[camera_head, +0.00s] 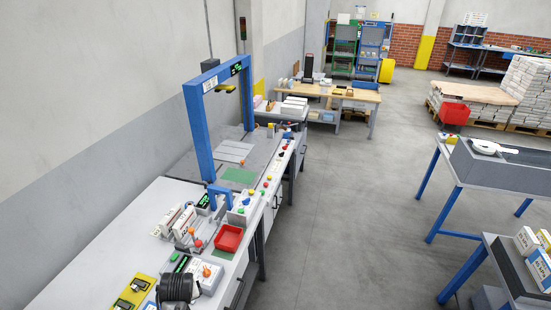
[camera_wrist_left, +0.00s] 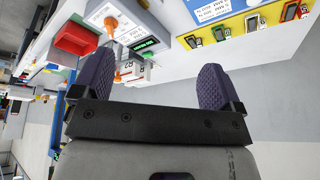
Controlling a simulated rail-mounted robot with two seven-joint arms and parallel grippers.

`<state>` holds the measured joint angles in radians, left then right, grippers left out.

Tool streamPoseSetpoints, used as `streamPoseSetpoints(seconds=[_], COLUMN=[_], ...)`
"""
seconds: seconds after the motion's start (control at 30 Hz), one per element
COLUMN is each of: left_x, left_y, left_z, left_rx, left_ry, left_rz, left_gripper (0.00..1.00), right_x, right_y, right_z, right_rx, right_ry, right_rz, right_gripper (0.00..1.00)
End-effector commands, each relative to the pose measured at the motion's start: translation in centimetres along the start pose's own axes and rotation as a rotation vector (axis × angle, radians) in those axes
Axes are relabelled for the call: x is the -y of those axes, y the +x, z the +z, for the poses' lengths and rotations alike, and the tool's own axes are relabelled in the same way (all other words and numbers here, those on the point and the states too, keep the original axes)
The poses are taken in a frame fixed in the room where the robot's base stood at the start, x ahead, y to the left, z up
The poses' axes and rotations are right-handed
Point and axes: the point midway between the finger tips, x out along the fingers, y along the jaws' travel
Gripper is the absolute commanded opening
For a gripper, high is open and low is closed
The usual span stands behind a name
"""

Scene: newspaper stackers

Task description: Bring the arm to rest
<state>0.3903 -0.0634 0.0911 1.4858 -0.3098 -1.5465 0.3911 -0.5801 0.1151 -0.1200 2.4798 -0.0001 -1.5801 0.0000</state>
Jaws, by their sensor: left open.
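My left gripper (camera_wrist_left: 155,74) shows in the left wrist view, with its two dark, textured fingers wide apart and nothing held between them. It is above the white workbench (camera_head: 98,240), seen at a tilt. Beyond the fingers are a small device with an orange knob (camera_wrist_left: 110,22) and a red tray (camera_wrist_left: 76,38). In the head view, a dark ribbed shape (camera_head: 178,288) stands at the bottom edge beside that device; I cannot tell whether it is part of my arm. My right gripper is in neither view.
A blue arch (camera_head: 196,125) stands over the bench line. The bench holds a red tray (camera_head: 229,238), labelled boxes (camera_head: 178,219) and yellow panels (camera_head: 133,291). At the right are a grey-topped table (camera_head: 500,170) and another with boxes. The floor (camera_head: 350,220) between is clear.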

Motion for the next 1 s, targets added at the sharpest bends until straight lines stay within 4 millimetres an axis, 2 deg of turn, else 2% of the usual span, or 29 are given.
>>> streamPoseSetpoints(seconds=[0.03,0.1,0.17,0.23,0.37,0.5,0.63,0.8,0.9,1.0], left_x=[-0.4,-0.8,-0.7,-0.3,1.1,3.5,5.9,8.9,10.5,11.7], left_y=[-2.5,-6.0,-8.9,-12.0,-16.8,-20.2,-21.3,-19.9,-19.3,-19.0], left_z=[-1.3,-2.8,-3.1,-2.4,1.4,8.2,14.1,21.0,24.1,26.4], left_rx=[-0.059,-0.143,-0.212,-0.284,-0.379,-0.393,-0.332,-0.168,-0.084,-0.025], left_ry=[0.057,0.143,0.215,0.299,0.417,0.488,0.544,0.602,0.621,0.631], left_rz=[0.049,0.110,0.154,0.197,0.264,0.322,0.330,0.301,0.284,0.271], left_gripper=[0.92,0.92,0.92,0.92,0.92,0.92,0.92,0.92,0.92,0.92], right_x=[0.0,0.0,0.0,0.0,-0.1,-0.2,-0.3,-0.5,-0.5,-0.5], right_y=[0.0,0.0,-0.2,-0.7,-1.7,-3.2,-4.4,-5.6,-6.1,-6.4], right_z=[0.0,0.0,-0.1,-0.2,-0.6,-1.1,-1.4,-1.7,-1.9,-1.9], right_rx=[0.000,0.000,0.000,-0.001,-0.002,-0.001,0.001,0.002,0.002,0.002], right_ry=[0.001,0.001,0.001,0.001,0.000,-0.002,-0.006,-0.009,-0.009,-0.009], right_rz=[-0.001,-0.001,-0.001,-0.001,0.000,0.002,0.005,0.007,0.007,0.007], right_gripper=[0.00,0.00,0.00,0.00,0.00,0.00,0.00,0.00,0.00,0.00])
